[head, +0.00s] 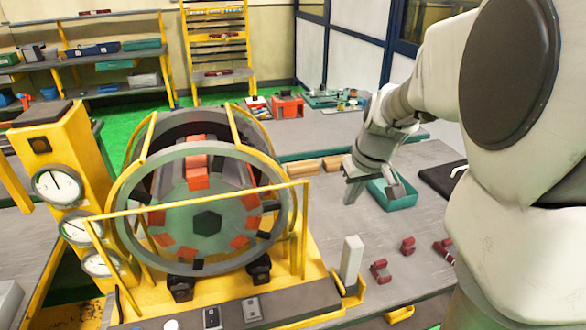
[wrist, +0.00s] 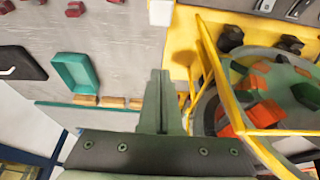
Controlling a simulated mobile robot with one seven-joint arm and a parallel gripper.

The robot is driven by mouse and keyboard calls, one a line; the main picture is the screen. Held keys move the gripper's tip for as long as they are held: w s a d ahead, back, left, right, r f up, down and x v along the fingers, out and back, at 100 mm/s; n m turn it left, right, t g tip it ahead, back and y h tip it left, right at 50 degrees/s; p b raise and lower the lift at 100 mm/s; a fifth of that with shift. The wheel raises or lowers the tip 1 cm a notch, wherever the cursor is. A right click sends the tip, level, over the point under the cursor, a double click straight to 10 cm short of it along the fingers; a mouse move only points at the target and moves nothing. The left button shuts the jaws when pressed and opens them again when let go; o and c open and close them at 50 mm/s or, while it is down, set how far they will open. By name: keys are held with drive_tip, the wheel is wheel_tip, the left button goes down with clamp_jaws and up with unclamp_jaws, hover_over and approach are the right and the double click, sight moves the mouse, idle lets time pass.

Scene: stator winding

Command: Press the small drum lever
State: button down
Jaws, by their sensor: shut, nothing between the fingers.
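The drum machine (head: 205,215) stands at the left of the head view, with a round grey ring, a green disc and a yellow frame. An upright pale lever (head: 351,260) stands in a yellow bracket at its right front corner; I cannot tell for sure that it is the small drum lever. Its pale top shows at the upper edge of the wrist view (wrist: 161,12). My gripper (head: 350,198) is above the table, right of the drum and behind the pale lever, apart from both. In the wrist view its fingers (wrist: 160,78) are shut and empty.
Small red blocks (head: 380,271) lie right of the pale lever. The yellow rail (head: 305,225) rises between the drum and the table. Dials (head: 58,186) stand left.

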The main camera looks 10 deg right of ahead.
drive_tip(key=shift+f, duration=0.1)
idle(0.3)
wheel_tip(320, 180, down, 9)
drive_tip(key=shift+s, duration=0.35)
idle(0.3)
drive_tip(key=shift+f, duration=0.1)
drive_tip(key=shift+s+f+b, duration=0.1)
drive_tip(key=shift+f+b, duration=0.05)
drive_tip(key=shift+b, duration=0.3)
